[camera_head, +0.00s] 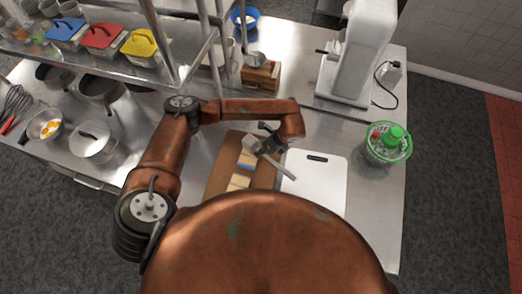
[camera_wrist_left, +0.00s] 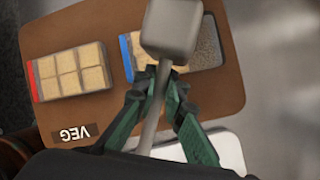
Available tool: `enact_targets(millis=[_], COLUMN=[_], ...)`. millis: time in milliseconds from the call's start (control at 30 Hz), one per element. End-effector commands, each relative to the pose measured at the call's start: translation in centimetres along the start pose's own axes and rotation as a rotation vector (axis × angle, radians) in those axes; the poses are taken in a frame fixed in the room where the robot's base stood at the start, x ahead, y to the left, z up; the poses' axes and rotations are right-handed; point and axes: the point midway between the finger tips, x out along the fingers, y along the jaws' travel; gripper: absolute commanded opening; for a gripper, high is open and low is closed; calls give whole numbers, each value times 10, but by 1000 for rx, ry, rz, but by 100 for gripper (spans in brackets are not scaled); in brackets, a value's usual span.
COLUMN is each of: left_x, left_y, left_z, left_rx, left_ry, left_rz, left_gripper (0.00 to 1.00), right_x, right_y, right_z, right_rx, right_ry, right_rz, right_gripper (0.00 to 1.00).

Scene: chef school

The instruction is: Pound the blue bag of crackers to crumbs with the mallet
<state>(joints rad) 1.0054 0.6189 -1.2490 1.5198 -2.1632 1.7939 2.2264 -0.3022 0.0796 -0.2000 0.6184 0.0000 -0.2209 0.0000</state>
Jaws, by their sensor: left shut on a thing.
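My left gripper (camera_head: 266,138) is shut on the mallet's handle, above the brown board. In the left wrist view the gripper (camera_wrist_left: 155,82) has its green fingers on both sides of the handle. The grey mallet (camera_wrist_left: 172,28) has a blocky head, which hangs over the blue bag of crackers (camera_wrist_left: 125,58) and hides its middle. The mallet (camera_head: 250,146) also shows in the head view. The bag has a blue edge, pale crackers at left and a grey, grainy part at right. I cannot tell whether the mallet touches the bag. My right gripper is not in view.
A red-edged bag of whole crackers (camera_wrist_left: 72,72) lies beside it on the brown board (camera_wrist_left: 215,95), marked VEG. A white cutting board (camera_head: 328,182) lies to the right. A green-rimmed basket (camera_head: 376,155), a wooden block (camera_head: 262,76) and several pots stand around. The counter's right front is clear.

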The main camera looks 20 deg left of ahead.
Motion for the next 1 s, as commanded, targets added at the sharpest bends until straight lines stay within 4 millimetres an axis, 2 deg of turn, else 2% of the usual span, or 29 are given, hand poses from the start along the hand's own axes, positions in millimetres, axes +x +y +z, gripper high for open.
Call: enact_targets(millis=[333,600,867,1000], left_x=[2,31,24,12], left_y=[-1,-8,-6,-4], left_z=[-1,-14,-11,-5], left_rx=[2,2,2,2], left_ry=[-1,0,0,-1], left_rz=[-2,-1,-2,-3], left_gripper=[0,0,0,0], right_x=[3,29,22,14], right_y=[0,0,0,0], right_z=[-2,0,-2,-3], right_rx=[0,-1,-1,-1], right_ry=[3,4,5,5], right_rz=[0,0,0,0], right_gripper=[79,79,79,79])
